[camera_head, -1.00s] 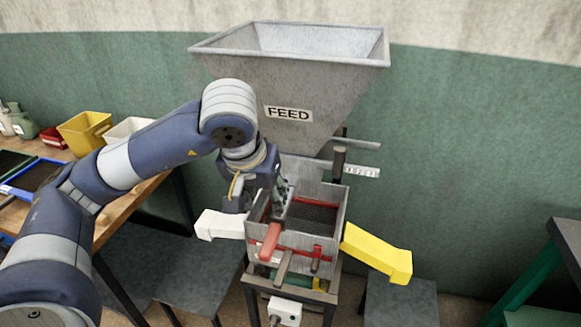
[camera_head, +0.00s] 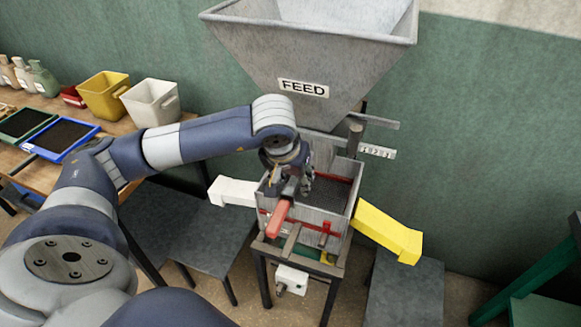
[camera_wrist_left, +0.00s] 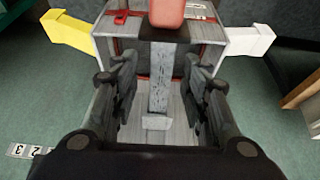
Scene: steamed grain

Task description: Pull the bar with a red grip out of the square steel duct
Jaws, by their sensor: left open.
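The bar's red grip (camera_head: 278,218) juts out at the front of the square steel duct (camera_head: 330,221), an open-topped box with red trim. In the left wrist view the red grip (camera_wrist_left: 167,12) is at the top edge, and the grey bar (camera_wrist_left: 161,80) runs from it across the duct (camera_wrist_left: 205,28) between my fingers. My left gripper (camera_head: 289,186) is over the duct, behind the grip. In the left wrist view my left gripper (camera_wrist_left: 160,88) is open, one finger on each side of the bar, with visible gaps. My right gripper is not in view.
A FEED hopper (camera_head: 310,60) hangs above and behind the duct. A white chute (camera_head: 233,191) sticks out left and a yellow chute (camera_head: 390,234) right. A wooden table (camera_head: 120,128) with bins and trays is at the left. A grey stand (camera_head: 405,287) is at lower right.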

